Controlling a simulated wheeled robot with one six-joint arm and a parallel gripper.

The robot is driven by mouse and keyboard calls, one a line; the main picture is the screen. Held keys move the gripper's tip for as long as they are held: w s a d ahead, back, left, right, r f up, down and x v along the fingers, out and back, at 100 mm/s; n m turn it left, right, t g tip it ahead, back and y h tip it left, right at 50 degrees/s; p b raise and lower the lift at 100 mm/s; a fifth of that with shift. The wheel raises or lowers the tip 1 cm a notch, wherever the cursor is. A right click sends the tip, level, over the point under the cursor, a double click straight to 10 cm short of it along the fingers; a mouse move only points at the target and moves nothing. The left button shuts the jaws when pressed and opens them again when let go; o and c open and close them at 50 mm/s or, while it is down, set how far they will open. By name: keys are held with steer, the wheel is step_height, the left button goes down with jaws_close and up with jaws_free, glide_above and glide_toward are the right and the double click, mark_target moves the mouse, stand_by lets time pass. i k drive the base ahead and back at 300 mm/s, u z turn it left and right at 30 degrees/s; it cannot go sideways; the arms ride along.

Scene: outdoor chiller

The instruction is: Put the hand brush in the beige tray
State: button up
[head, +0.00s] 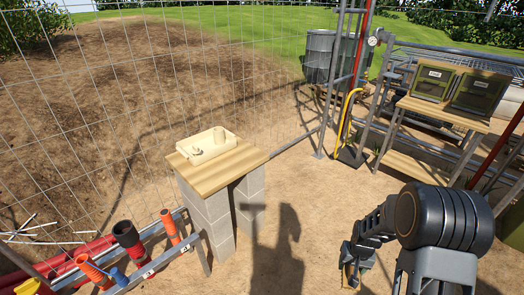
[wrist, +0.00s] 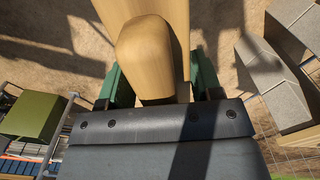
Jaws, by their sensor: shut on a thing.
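The beige tray (head: 216,153) sits on a wooden board on grey blocks, left of centre in the head view. A small cup-like thing and another small item lie in it. My gripper (wrist: 155,82) has green fingers on both sides of a pale wooden piece, which I take to be the hand brush (wrist: 146,45). Its bristles are not visible. In the head view my gripper (head: 349,268) hangs low at the lower right, apart from the tray and to its right. The brush is mostly hidden there.
The wooden board (head: 240,160) rests on grey blocks (head: 205,215). A shelf (head: 440,112) with green boxes is at the right. A wire fence runs behind. Bare sandy ground lies between the blocks and my arm.

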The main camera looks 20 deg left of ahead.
mark_target(207, 148)
steer(key=z, duration=0.25)
steer(key=i, duration=1.3)
steer(key=u, duration=0.75)
